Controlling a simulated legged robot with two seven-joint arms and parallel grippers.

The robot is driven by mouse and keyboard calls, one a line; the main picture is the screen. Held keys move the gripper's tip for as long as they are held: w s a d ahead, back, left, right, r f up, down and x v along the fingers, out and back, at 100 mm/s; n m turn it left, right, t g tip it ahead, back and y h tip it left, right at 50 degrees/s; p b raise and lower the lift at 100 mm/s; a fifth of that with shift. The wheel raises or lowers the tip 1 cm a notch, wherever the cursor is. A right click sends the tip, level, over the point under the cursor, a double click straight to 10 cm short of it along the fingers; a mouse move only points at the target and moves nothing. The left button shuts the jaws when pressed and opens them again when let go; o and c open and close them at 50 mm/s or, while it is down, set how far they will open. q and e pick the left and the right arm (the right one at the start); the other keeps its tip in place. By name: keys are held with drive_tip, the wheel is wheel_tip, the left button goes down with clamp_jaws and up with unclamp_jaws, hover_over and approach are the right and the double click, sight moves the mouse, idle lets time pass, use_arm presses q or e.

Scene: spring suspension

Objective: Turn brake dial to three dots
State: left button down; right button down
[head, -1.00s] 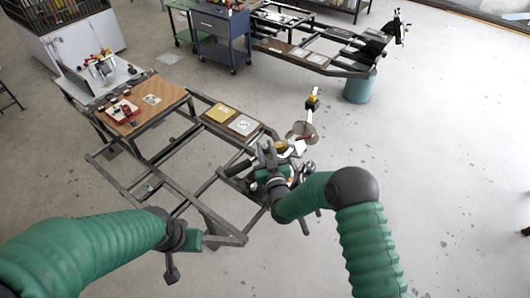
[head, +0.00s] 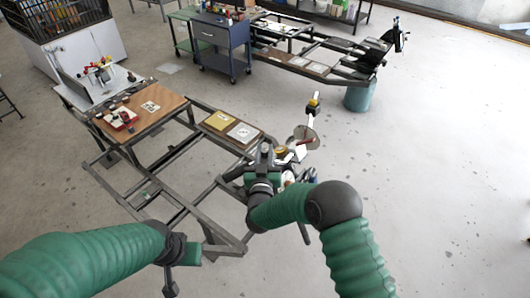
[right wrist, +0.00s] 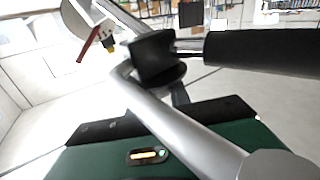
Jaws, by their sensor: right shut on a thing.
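A jointed assembly stands at the right end of the low metal frame (head: 200,212), with a pale round disc (head: 311,134) and a red stick. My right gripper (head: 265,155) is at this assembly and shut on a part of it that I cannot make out. In the right wrist view, a silver tube (right wrist: 170,118), a black block (right wrist: 153,60) and a black cylindrical grip (right wrist: 262,53) lie close in front of my green gripper body. I cannot make out the brake dial or its dots. My left gripper (head: 172,278) hangs at lower left, away from the frame; its jaws are unclear.
A brown board (head: 143,112) with small items lies on the frame. A yellow plate (head: 219,120) and a white-marked plate (head: 243,132) lie beside the assembly. A blue cabinet (head: 222,45) and a teal bin (head: 359,97) stand further back. The floor at right is clear.

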drive_tip(key=c, duration=1.5)
unclamp_jaws()
drive_tip(key=shift+a, duration=0.1)
drive_tip(key=o, duration=0.3)
drive_tip(key=shift+s, duration=0.15)
drive_tip(key=shift+s+f, duration=0.1)
drive_tip(key=shift+s, duration=0.25)
drive_tip(key=s+a+b, duration=0.1)
drive_tip(key=s+b, duration=0.3)
drive_tip(key=s, duration=1.2)
drive_tip(key=shift+f+b, duration=0.3)
drive_tip(key=shift+b, duration=0.1)
